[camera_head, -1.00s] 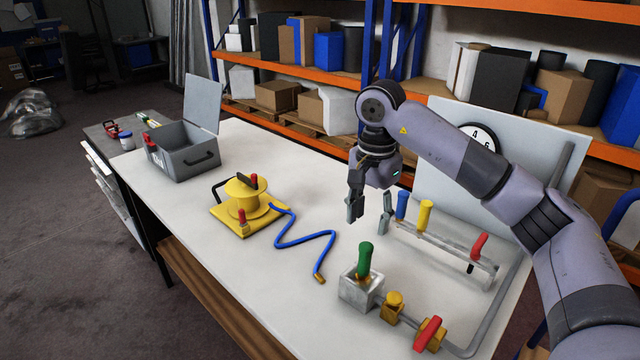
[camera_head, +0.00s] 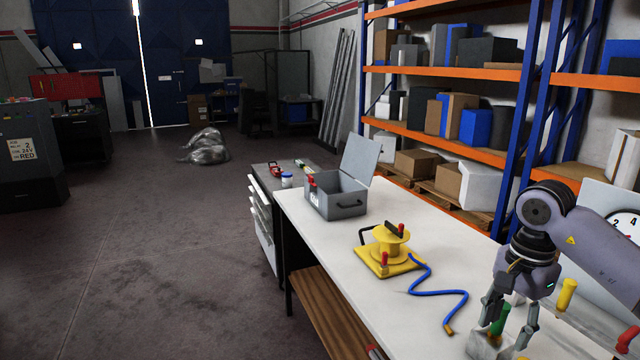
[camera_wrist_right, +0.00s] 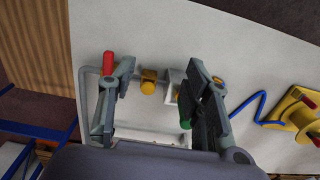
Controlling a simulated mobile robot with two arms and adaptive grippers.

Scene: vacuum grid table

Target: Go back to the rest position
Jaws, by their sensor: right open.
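My right gripper (camera_head: 508,318) is at the lower right in the head view, fingers pointing down and spread apart with nothing held. In that view its fingers overlap the green handle (camera_head: 501,316) and the light metal block under it. In the right wrist view the open fingers (camera_wrist_right: 160,78) frame the pipework, and the green handle (camera_wrist_right: 185,123) shows partly behind the right-hand finger. I cannot tell how far the fingers are from the handle. My left gripper is in neither view.
The white table (camera_head: 345,260) carries a grey open box (camera_head: 338,206), a yellow reel (camera_head: 389,244) with blue hose (camera_head: 440,292), and a yellow handle (camera_head: 567,294). A gauge panel (camera_head: 595,195) is behind my arm. Shelves (camera_head: 445,150) stand behind. The floor at left (camera_head: 130,260) is clear.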

